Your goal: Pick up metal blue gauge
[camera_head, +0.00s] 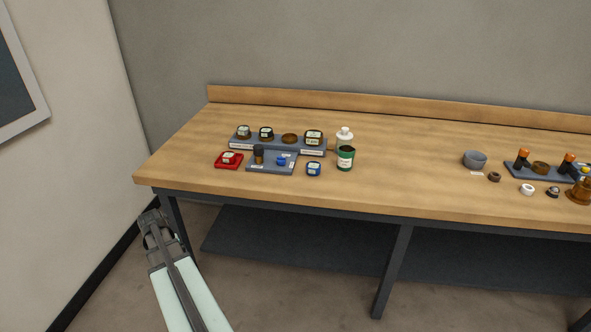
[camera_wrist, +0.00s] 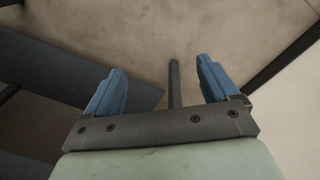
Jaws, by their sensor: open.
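A small blue gauge-like piece with a pale face (camera_head: 313,169) sits on the wooden table near its front edge, beside the right end of a small grey tray. My gripper (camera_head: 150,222) is below and left of the table's front left corner, well apart from both blue objects. In the wrist view its two blue fingers stand apart with nothing between them (camera_wrist: 160,65); no gauge shows there.
A grey tray (camera_head: 262,168) holds a dark cylinder. A red piece (camera_head: 229,160) sits left of it. A rack (camera_head: 236,146) with several round pieces stands behind. A green bottle (camera_head: 345,158) stands to the right. The table's middle is clear; more items stand at far right.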

